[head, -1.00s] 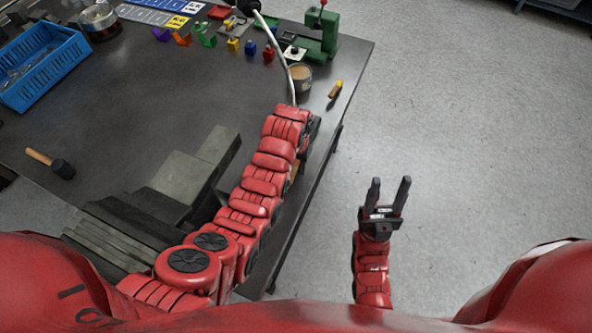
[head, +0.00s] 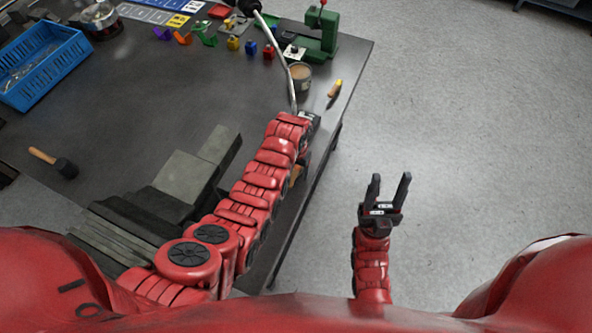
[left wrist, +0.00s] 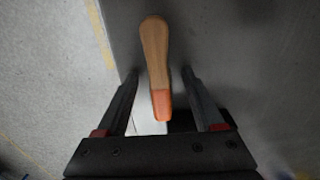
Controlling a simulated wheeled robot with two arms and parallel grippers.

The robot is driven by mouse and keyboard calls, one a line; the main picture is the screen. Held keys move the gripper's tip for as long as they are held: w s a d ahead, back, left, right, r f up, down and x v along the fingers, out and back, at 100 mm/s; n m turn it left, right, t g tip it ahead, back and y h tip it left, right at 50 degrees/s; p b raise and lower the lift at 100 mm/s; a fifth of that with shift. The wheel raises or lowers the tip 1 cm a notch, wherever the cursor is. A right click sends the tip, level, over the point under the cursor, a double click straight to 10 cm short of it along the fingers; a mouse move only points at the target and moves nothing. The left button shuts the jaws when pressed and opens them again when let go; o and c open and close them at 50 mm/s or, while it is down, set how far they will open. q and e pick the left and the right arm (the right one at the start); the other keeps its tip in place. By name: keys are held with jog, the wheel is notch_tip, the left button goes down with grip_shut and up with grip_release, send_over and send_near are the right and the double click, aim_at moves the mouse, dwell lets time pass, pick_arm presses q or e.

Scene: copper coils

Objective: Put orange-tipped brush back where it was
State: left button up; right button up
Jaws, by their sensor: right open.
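The orange-tipped brush (left wrist: 155,60) shows in the left wrist view, with a wooden handle and an orange end nearer my palm. My left gripper (left wrist: 160,75) is open, its two fingers on either side of the brush with a gap at each side. In the head view the left gripper is mostly hidden by its own red arm at the right table edge. A small orange-brown piece (head: 297,173) shows under that arm; I cannot tell if it is the brush. My right gripper (head: 387,190) is open and empty over the floor, right of the table.
A yellow-tipped brush (head: 335,90) and a round tin (head: 301,78) are at the table's right edge. A green press (head: 318,35), a blue basket (head: 42,65), a mallet (head: 53,162) and grey metal blocks (head: 182,178) stand on the dark table (head: 130,110).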

aim_at(296, 169)
pick_arm(q)
jog(key=shift+r, duration=0.15)
jog(key=shift+w+r, duration=0.1)
jog(key=shift+r, duration=0.45)
notch_tip(296, 169, up, 4)
jog(key=shift+f+b, duration=0.15)
jog(key=shift+b, duration=0.9)
notch_tip(296, 169, up, 7)
jog(key=p, duration=0.4)
jog(key=shift+s, duration=0.2)
